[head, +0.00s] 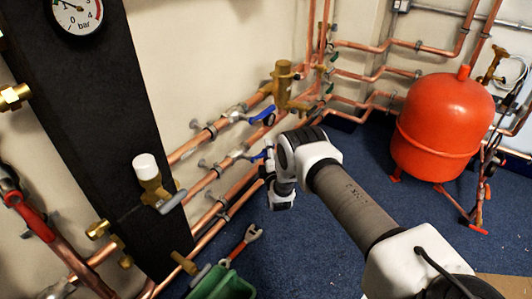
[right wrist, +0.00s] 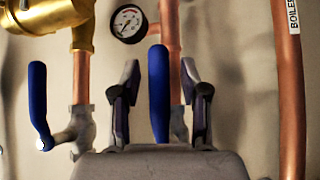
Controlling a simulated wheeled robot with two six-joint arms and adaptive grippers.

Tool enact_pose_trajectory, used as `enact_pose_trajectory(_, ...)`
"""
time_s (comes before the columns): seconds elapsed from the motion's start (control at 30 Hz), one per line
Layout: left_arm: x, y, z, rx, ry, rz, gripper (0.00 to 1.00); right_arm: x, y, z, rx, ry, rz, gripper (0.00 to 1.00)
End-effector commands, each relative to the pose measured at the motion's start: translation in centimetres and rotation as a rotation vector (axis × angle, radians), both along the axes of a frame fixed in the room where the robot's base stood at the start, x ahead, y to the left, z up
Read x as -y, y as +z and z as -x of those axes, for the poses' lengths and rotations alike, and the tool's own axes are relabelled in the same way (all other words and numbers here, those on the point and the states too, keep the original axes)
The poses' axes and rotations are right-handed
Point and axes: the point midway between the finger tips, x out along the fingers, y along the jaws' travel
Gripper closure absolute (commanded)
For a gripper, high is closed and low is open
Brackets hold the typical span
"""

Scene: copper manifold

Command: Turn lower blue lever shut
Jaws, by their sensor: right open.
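The lower blue lever (head: 257,156) is on the lower valve of the copper pipes along the wall, left of my right arm in the head view. In the right wrist view it appears as an upright blue handle (right wrist: 158,95) between the fingers of my right gripper (right wrist: 159,72). The fingers are open on both sides of it, with visible gaps. In the head view, my right gripper (head: 270,165) is partly hidden by its own wrist. The upper blue lever (head: 264,115) is on the pipe above; another blue lever (right wrist: 40,105) stands left in the wrist view.
A brass fitting (head: 283,85) is above the levers. A copper pipe (right wrist: 288,90) runs right of my gripper in the wrist view, and a gauge (right wrist: 128,23) is behind. A red tank (head: 440,130) stands right; a green bin (head: 222,284) with a red wrench is at bottom.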

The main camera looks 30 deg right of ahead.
Motion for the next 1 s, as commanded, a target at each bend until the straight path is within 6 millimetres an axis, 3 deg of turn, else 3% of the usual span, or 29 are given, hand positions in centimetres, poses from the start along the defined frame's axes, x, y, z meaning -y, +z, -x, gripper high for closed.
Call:
enact_pose_trajectory(0.17, 0.0, 0.1, 0.0, 0.0, 0.0, 0.0, 0.6, 0.0, 0.1, 0.0, -0.001, 0.0, 0.0, 0.55)
enact_pose_trajectory(0.2, 0.0, 0.1, 0.0, 0.0, 0.0, 0.0, 0.6, 0.0, 0.1, 0.0, -0.001, 0.0, 0.0, 0.63)
enact_pose_trajectory(0.3, 0.0, 0.1, 0.0, 0.0, 0.0, 0.0, 0.6, 0.0, 0.0, 0.0, -0.001, 0.0, 0.0, 0.98)
enact_pose_trajectory(0.33, 0.0, 0.1, 0.0, 0.0, 0.0, 0.0, 0.6, 0.0, 0.0, 0.0, -0.001, 0.0, 0.0, 1.0)
enact_pose_trajectory(0.73, 0.0, 0.3, 0.0, 0.0, 0.0, 0.0, 0.6, 0.0, -0.1, 0.0, -0.011, 0.001, -0.023, 1.0)
enact_pose_trajectory(1.0, 0.0, 1.2, 0.0, 0.0, 0.0, 0.0, 0.6, -0.1, -0.8, 0.0, -0.059, 0.0, -0.138, 1.0)
